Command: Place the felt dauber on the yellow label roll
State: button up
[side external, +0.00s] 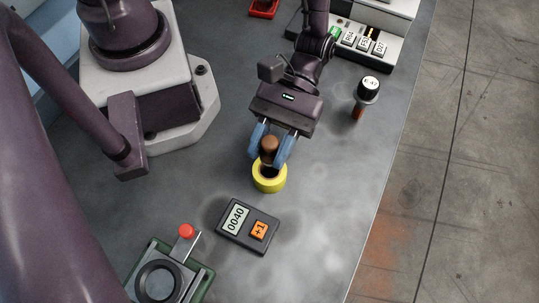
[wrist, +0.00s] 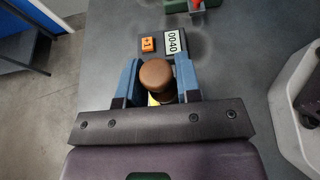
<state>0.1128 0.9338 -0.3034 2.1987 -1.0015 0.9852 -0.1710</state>
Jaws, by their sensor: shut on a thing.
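The felt dauber, with a brown rounded top (side external: 269,144), is between the blue fingers of my gripper (side external: 267,150). It stands roughly upright at the yellow label roll (side external: 269,184), over its middle. In the wrist view the brown top (wrist: 157,74) shows between the two fingers (wrist: 157,84), which are shut on the dauber. Only a sliver of the yellow roll (wrist: 153,100) shows there, beneath the dauber. I cannot tell whether the dauber's lower end touches the roll.
A counter box (side external: 247,227) reading 0040 with an orange +1 button lies in front of the roll. A green-based device with a red knob (side external: 186,231) is at the lower left. A labelled panel (side external: 364,42) is behind.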

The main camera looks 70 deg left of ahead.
aim_at(270, 170)
jog(key=shift+f, duration=2.2)
jog(key=o, duration=0.9)
jog(key=shift+f, duration=0.1)
jog(key=shift+o, duration=0.2)
jog(key=v, duration=1.2)
jog(key=s+a+r+m+t+y, duration=0.2)
jog(key=a+r+m+t+y, duration=0.2)
jog(key=r, duration=0.9)
jog(key=s+a+r+m+t+y, duration=0.2)
jog(key=a+r+m+t+y, duration=0.3)
jog(key=a+r+t, duration=0.6)
jog(key=shift+r+y, duration=0.3)
jog(key=shift+r, duration=0.7)
